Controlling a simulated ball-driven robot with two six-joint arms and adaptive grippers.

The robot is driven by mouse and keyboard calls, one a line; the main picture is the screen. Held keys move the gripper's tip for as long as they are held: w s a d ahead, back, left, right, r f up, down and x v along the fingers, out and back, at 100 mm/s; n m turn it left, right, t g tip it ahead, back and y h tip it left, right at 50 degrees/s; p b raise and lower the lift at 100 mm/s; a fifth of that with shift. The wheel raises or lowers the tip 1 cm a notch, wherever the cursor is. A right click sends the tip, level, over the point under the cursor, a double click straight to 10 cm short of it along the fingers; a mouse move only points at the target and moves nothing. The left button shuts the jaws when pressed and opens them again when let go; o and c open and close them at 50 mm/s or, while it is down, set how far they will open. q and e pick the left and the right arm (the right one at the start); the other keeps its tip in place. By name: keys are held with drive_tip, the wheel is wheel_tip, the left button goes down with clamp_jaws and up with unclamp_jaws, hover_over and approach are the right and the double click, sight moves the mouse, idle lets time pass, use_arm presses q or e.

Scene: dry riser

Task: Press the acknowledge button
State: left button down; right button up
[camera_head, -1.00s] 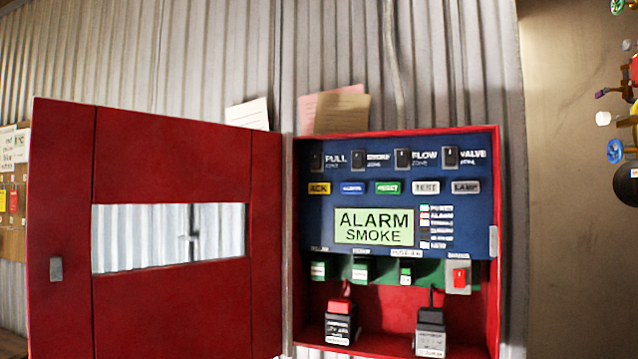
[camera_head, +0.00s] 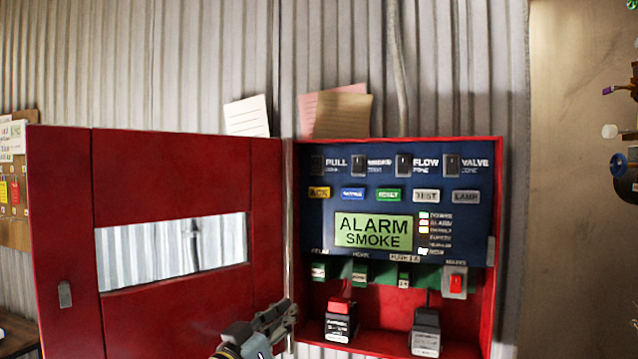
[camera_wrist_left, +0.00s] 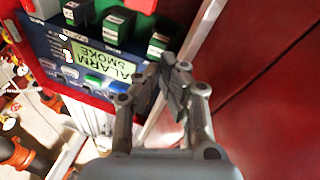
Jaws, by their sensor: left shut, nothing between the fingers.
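The yellow button marked ACK (camera_head: 319,193) is the leftmost in the button row on the blue panel (camera_head: 400,172). The panel's display (camera_head: 373,231) reads ALARM SMOKE. My left gripper (camera_head: 290,308) is shut and empty, below and left of the button and apart from the panel, near the cabinet's lower left edge. In the left wrist view the shut fingers (camera_wrist_left: 172,75) show in front of the tilted panel and display (camera_wrist_left: 100,62). The yellow button cannot be made out there. My right gripper is not in view.
The red cabinet (camera_head: 497,200) stands open, its windowed door (camera_head: 180,180) swung out to the left. Two batteries (camera_head: 341,322) stand at its bottom. Paper notes (camera_head: 247,116) are above it. Pipes and valves (camera_head: 625,160) are at the far right.

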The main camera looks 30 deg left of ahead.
sight(320, 192)
use_arm(q)
wheel_tip(320, 192, up, 22)
drive_tip(key=s+d+t+h+p, duration=0.1)
drive_tip(key=s+d+t+p, duration=0.1)
drive_tip(key=t, duration=0.2)
drive_tip(key=shift+d+f+n+t, duration=0.15)
drive_tip(key=shift+f+n+t, duration=0.1)
drive_tip(key=shift+n+t, duration=0.15)
drive_tip(key=w+b, duration=0.2)
drive_tip(key=w+a+b, duration=0.1)
drive_tip(key=w+b, duration=0.2)
drive_tip(key=w+a+b, duration=0.1)
drive_tip(key=w+b, duration=0.1)
drive_tip(key=w, duration=0.1)
drive_tip(key=shift+w, duration=0.25)
drive_tip(key=shift+w, duration=0.1)
idle(0.4)
